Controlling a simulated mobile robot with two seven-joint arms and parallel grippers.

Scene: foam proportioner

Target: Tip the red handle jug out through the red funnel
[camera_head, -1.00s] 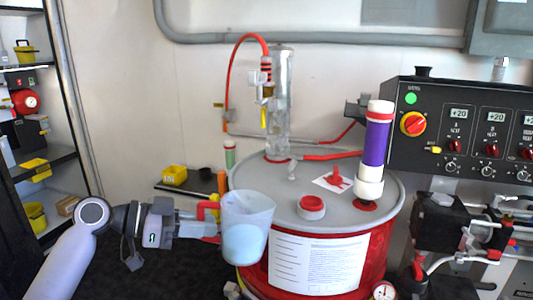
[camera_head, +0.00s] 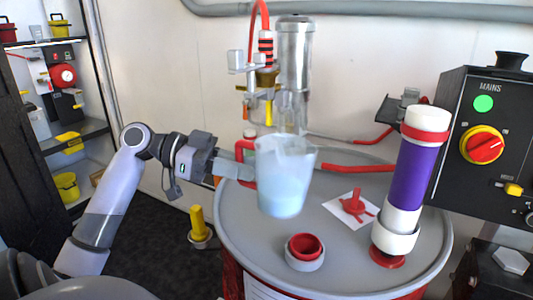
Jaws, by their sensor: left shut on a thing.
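The red handle jug (camera_head: 284,182) is translucent and holds pale blue liquid. It is upright in the air above the left part of the grey drum lid (camera_head: 330,225). My left gripper (camera_head: 238,170) is shut on its red handle (camera_head: 243,152), left of the jug body. A round red opening with a white collar (camera_head: 305,250), which looks like the red funnel, sits on the lid at the front, below and slightly right of the jug. My right gripper is not in view.
A purple and white column (camera_head: 412,180) stands on the lid's right side. A small red fitting (camera_head: 353,206) lies on white paper. A metal pump (camera_head: 293,70) with red hoses rises behind the jug. A black control panel (camera_head: 490,140) is at right.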

